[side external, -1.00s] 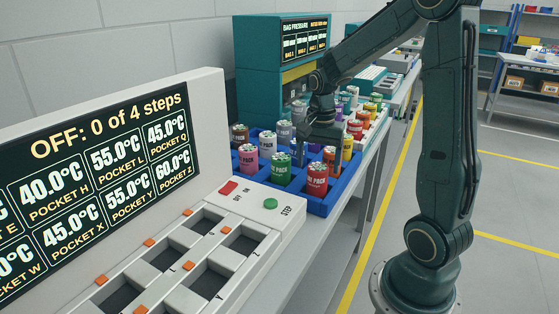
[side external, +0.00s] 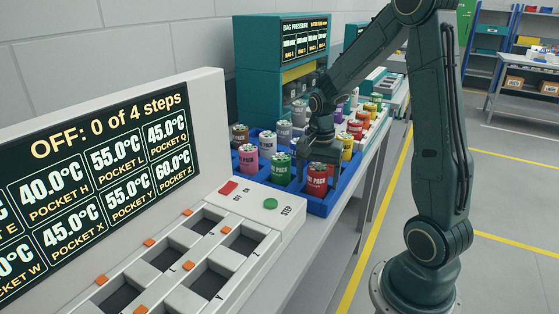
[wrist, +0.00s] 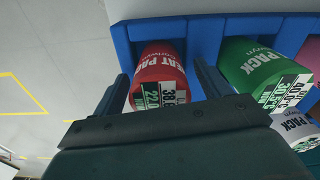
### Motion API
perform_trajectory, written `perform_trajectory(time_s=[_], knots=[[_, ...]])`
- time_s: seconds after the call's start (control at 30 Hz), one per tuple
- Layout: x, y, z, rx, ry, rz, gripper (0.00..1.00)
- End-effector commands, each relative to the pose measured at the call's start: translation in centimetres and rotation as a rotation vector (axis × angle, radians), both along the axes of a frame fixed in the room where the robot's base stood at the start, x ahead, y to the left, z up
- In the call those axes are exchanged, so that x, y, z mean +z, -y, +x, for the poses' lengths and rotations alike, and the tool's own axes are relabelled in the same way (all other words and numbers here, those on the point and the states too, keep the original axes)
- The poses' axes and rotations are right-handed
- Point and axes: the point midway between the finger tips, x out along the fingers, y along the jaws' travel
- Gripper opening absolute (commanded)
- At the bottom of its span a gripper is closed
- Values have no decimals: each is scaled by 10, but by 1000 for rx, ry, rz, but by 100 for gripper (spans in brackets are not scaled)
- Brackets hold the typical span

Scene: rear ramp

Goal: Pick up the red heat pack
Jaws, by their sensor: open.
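The red heat pack (side external: 317,181) stands upright in the front right corner of the blue tray (side external: 345,190) in the side view. In the wrist view the red heat pack (wrist: 160,72) shows its "HEAT PACK" lettering and a label with numbers, and it lies ahead between the two fingers. My gripper (side external: 318,158) is open, just above and partly in front of the pack's top in the side view. In the wrist view my gripper (wrist: 160,90) has one finger on either side of the pack. I cannot tell whether either finger touches it.
A green pack (side external: 280,168) stands close to the left of the red one, and a pink pack (side external: 248,158) is beyond it. Several other packs fill the tray behind. A white panel (side external: 215,250) with pockets, a red button and a green button is in front. A screen (side external: 90,190) stands left.

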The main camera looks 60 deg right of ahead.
Motion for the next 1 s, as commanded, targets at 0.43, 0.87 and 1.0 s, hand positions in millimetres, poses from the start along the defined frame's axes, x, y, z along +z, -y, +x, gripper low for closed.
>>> perform_trajectory(time_s=[0.43,0.87,1.0], knots=[[0,0,0,0,1,-1,20],[12,1,1,0,3,-2,20],[28,1,1,0,6,-3,20]])
